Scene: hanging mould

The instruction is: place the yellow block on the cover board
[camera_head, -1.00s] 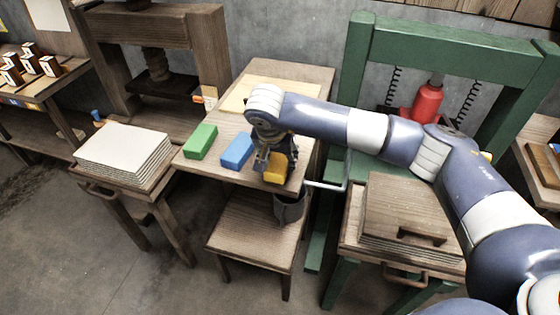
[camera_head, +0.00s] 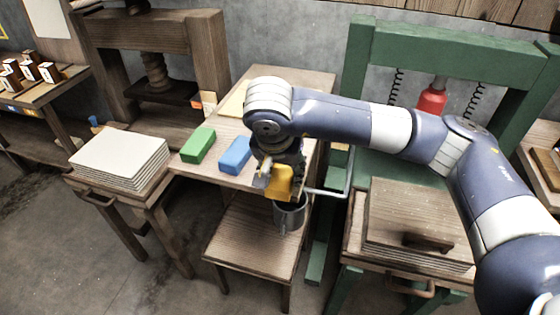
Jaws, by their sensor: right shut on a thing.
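The yellow block (camera_head: 279,182) is in my right gripper (camera_head: 278,178), which points down and is shut on it. The gripper hides part of the block. It is at the front right corner of the wooden table; I cannot tell how high above the top it is. A wooden board with a dark handle (camera_head: 415,215), likely the cover board, lies on a stack at the right, in front of the green press. The gripper is to the left of this board and apart from it. My left gripper is not in view.
A green block (camera_head: 198,145) and a blue block (camera_head: 235,156) lie on the wooden table (camera_head: 215,172). A grey pot (camera_head: 290,216) hangs at the table's front right. A green press (camera_head: 455,55) with a red jack (camera_head: 431,101) stands behind. A white stack (camera_head: 121,155) is at the left.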

